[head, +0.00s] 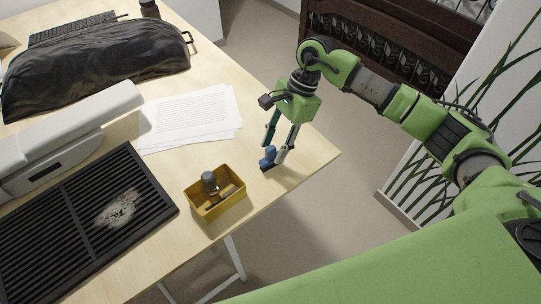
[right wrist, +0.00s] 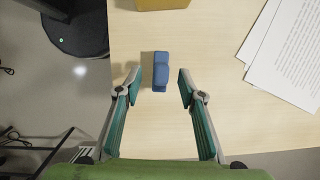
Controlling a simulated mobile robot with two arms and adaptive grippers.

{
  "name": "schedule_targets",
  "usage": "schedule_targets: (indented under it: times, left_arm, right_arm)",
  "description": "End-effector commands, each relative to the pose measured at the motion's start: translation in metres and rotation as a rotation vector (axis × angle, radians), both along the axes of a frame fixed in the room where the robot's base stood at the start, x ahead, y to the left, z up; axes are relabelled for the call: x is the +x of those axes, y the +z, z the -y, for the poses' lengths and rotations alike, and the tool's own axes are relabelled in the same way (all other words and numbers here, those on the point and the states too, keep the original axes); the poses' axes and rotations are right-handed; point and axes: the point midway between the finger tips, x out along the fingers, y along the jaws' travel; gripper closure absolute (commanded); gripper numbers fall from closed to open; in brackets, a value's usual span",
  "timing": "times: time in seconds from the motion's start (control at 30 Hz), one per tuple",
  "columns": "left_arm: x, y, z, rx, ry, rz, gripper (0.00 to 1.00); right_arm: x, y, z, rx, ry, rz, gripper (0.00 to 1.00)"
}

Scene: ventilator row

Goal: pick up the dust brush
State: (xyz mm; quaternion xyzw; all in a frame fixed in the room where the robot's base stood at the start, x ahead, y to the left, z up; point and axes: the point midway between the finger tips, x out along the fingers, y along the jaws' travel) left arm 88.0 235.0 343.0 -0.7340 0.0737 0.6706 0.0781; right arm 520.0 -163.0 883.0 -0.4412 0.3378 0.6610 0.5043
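A small blue block-like object (head: 268,156), which looks like the dust brush, rests on the wooden table near its right edge. In the right wrist view the blue body (right wrist: 162,70) lies between and slightly beyond the fingertips, with a gap on both sides. My right gripper (head: 275,150) points down over it from above. Its fingers are spread open and empty in the right wrist view (right wrist: 160,86). In the head view the fingers partly flank the brush. Bristles cannot be made out clearly. My left gripper is not in view.
A yellow box (head: 222,208) with a grey cylinder and small items stands left of the brush. Paper sheets (head: 190,118) lie behind it. A black grille (head: 70,235) with a pale dusty patch (head: 116,208) lies at left. The table's corner is close on the right.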

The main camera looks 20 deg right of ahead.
Motion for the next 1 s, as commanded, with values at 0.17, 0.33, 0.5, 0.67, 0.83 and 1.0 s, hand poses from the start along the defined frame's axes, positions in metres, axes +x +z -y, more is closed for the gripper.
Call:
schedule_targets:
  times: [0.17, 0.33, 0.5, 0.67, 0.83, 1.0]
  left_arm:
    - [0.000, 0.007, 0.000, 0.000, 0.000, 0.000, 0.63]
    - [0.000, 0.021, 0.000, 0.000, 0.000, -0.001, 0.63]
    - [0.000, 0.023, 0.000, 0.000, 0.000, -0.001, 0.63]
    - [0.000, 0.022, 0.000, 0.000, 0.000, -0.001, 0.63]
    - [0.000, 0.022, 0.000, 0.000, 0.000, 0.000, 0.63]
    - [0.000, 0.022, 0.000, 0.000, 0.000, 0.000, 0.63]
  right_arm:
    - [-0.002, -0.009, -0.008, 0.000, 0.001, -0.002, 0.64]
    - [-0.007, -0.027, -0.026, 0.001, 0.001, -0.003, 0.64]
    - [-0.007, -0.046, -0.030, 0.000, 0.000, 0.000, 0.64]
    - [-0.007, -0.048, -0.031, 0.000, 0.000, 0.001, 0.64]
    - [-0.007, -0.048, -0.031, 0.000, 0.000, 0.001, 0.85]
    - [-0.007, -0.048, -0.031, 0.000, 0.000, 0.001, 1.00]
